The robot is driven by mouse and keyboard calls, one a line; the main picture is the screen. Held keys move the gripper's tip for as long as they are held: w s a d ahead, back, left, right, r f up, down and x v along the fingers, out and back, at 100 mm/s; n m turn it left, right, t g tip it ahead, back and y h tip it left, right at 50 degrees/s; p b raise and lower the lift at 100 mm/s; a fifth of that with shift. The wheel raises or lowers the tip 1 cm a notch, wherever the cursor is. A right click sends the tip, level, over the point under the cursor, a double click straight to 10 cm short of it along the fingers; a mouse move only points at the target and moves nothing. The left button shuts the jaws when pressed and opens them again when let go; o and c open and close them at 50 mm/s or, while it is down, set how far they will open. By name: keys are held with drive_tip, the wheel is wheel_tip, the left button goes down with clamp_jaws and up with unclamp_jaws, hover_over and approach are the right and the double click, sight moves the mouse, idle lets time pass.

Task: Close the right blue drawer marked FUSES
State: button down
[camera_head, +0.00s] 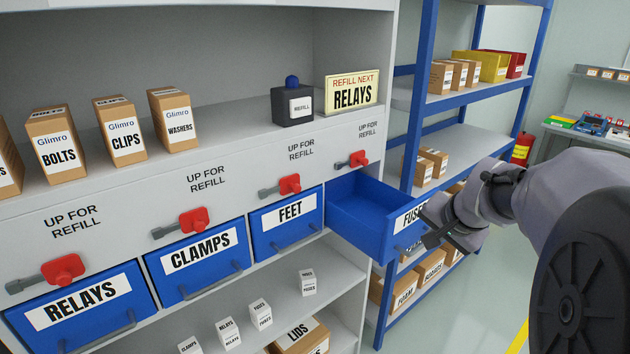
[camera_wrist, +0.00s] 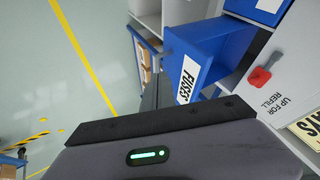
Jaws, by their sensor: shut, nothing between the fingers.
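The blue FUSES drawer (camera_head: 363,206) is pulled open at the right end of the drawer row, and its visible inside looks empty. Its white label is partly hidden by my gripper (camera_head: 447,240). My gripper is shut and empty at the drawer's front, by the right part of the label; I cannot tell whether it touches. In the wrist view the FUSES drawer (camera_wrist: 190,62) shows beyond my gripper's body, and the fingertips are hard to make out there.
The FEET drawer (camera_head: 287,222), CLAMPS drawer (camera_head: 197,260) and RELAYS drawer (camera_head: 82,308) are shut. A red lever (camera_head: 358,159) sits above the FUSES drawer. A blue shelf rack (camera_head: 418,110) with cartons stands close behind the open drawer. Open floor (camera_head: 500,290) lies to the right.

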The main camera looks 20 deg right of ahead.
sight(407, 254)
drive_tip(key=b+x, duration=0.1)
drive_tip(key=x, duration=0.2)
drive_tip(key=b+x, duration=0.1)
drive_tip(key=x, duration=0.3)
drive_tip(key=b+x, duration=0.2)
drive_tip(key=x, duration=0.1)
drive_tip(key=shift+d+f, duration=0.4)
drive_tip(key=shift+f, duration=0.05)
drive_tip(key=shift+w+a+r, duration=0.15)
drive_tip(key=shift+w+a, duration=0.15)
drive_tip(key=shift+w, duration=0.3)
drive_tip(key=shift+w+a+r, duration=0.1)
drive_tip(key=shift+w+a, duration=0.15)
drive_tip(key=shift+w, duration=0.4)
drive_tip(key=shift+w+a, duration=0.2)
drive_tip(key=shift+w, duration=0.35)
drive_tip(key=shift+w+r, duration=0.1)
